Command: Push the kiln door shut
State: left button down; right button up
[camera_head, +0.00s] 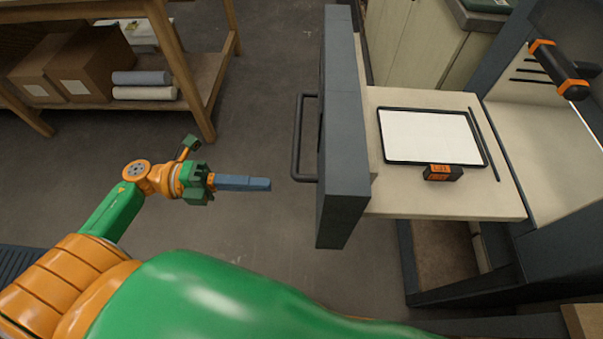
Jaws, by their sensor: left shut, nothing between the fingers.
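The kiln door (345,130) is a thick dark grey slab standing upright in the middle of the view, with a dark bar handle (297,140) on its left face. A pale shelf (420,205) extends from behind the door toward the kiln body (570,235) at the right, so the door stands out away from the body. My left gripper (262,184) is left of the door, its blue-grey fingers together and pointing right at the door's handle side. A gap separates the fingertips from the handle and door. My right gripper is not in view.
A black-framed white panel (430,135) and an orange-and-black block (442,173) lie on the pale shelf. An orange-and-black cylindrical grip (560,70) is at the upper right. A wooden rack (185,90) with boxes stands upper left. Bare floor (260,80) lies between.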

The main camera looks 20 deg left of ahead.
pick_arm(q)
jog(key=p+x, duration=0.2)
jog(key=x, duration=0.6)
jog(key=shift+w+p, duration=0.3)
jog(key=shift+w, duration=0.05)
jog(key=shift+f, duration=0.1)
jog(key=shift+d, duration=0.1)
